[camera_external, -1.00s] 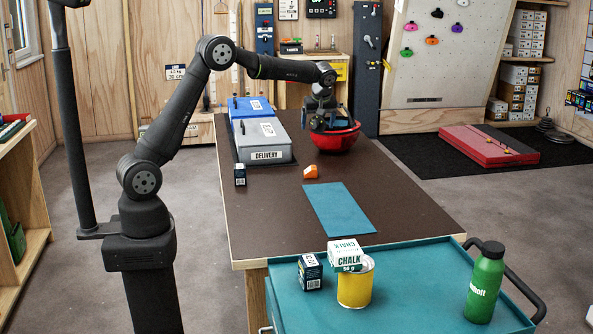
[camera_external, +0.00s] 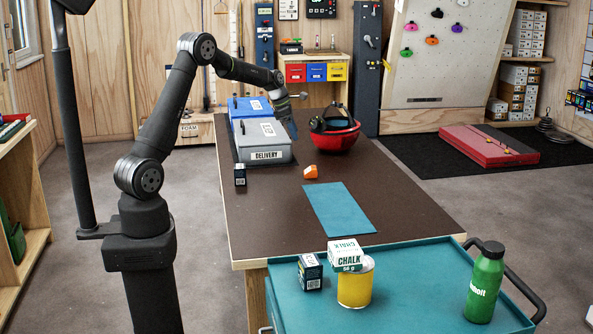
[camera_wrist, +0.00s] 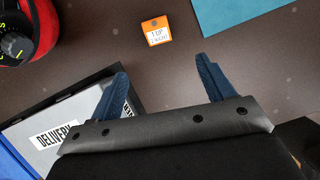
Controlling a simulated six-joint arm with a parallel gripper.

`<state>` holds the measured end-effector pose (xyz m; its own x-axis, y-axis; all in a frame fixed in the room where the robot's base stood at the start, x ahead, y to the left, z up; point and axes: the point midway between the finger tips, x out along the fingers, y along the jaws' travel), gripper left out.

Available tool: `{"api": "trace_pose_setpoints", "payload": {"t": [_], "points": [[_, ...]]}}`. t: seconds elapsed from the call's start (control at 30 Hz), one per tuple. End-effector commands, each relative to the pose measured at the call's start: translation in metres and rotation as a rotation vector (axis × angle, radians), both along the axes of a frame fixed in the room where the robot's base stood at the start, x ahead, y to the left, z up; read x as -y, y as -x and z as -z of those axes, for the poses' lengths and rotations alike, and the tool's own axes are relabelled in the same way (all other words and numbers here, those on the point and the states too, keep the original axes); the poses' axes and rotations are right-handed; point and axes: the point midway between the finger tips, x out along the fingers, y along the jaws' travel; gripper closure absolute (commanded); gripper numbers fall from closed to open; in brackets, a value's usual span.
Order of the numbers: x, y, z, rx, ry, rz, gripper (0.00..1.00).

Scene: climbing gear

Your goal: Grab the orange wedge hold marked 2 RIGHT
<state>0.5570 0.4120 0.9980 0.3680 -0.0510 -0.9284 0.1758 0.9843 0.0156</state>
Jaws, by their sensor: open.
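The orange wedge hold (camera_external: 310,172) lies on the brown table, between the grey box and the blue mat. In the wrist view the orange wedge hold (camera_wrist: 151,41) shows a white label; its small print seems to read "TOP" and "2 RIGHT". My gripper (camera_external: 291,130) hangs above the table beside the grey box, farther back than the hold. In the wrist view my gripper (camera_wrist: 161,70) has its two blue fingers wide apart with nothing between them. The hold lies ahead of the fingertips, apart from them.
A grey DELIVERY box (camera_external: 262,140) and a blue box (camera_external: 250,106) stand left of my gripper. A red, bowl-like helmet (camera_external: 336,142) with black parts is to the right. A small dark box (camera_external: 240,175) and blue mat (camera_external: 339,210) lie nearer. Table around the hold is clear.

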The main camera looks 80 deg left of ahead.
Motion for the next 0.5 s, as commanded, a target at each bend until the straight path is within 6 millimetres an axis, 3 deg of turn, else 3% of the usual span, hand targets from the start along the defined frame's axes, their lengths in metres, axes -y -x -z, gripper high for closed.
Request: {"api": "trace_pose_setpoints", "payload": {"t": [0.17, 0.5], "points": [[-0.001, -0.006, 0.02, 0.009, 0.023, -0.036, 0.25], [0.003, -0.034, 0.087, 0.008, 0.018, -0.031, 0.25]]}}
